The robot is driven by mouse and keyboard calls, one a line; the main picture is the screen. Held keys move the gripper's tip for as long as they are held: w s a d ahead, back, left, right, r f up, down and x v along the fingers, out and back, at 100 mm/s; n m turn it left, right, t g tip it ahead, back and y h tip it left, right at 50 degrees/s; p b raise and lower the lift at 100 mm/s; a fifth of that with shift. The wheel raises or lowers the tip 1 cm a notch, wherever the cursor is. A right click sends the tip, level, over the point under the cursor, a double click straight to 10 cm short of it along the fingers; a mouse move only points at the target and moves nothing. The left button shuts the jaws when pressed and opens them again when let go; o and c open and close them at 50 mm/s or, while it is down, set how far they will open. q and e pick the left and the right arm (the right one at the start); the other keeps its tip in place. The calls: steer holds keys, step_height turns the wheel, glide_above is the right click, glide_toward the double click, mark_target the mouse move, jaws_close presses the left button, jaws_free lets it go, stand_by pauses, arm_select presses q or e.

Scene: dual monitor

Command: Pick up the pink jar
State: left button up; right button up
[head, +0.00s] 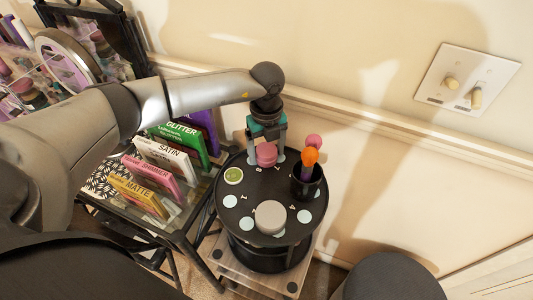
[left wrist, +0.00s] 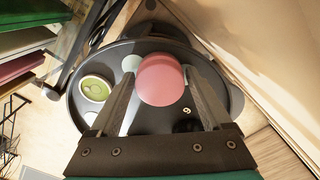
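The pink jar (head: 266,154) stands on the round black numbered turntable (head: 232,211), toward its back edge. My left gripper (head: 266,157) reaches down from above with one finger on each side of the jar. In the left wrist view the pink jar (left wrist: 161,80) sits between the two fingertips (left wrist: 160,76), with a narrow gap seeming to show beside it. The gripper looks open around the jar, and the jar appears to rest on the turntable. My right gripper is not in view.
On the turntable are a green jar (head: 234,176), a pale grey jar (head: 270,217) and a black cup (head: 307,184) holding orange and pink tools close right of the gripper. Several palette boxes (head: 168,161) stand at left. The wall (head: 340,60) is close behind.

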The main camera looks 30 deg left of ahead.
mark_target(266, 150)
arm_select(q)
steer(key=c, duration=1)
steer(key=shift+r, duration=0.15)
steer(key=shift+s+r, duration=0.1)
steer(key=shift+r, duration=0.1)
step_height(266, 150, up, 6)
steer(key=shift+r+p, duration=0.1)
steer(key=shift+p, duration=0.45)
steer(key=s, duration=1.3)
steer(key=s+d, duration=0.1)
steer(key=s, duration=0.5)
steer(key=shift+s+d, duration=0.1)
steer(key=shift+s, duration=0.25)
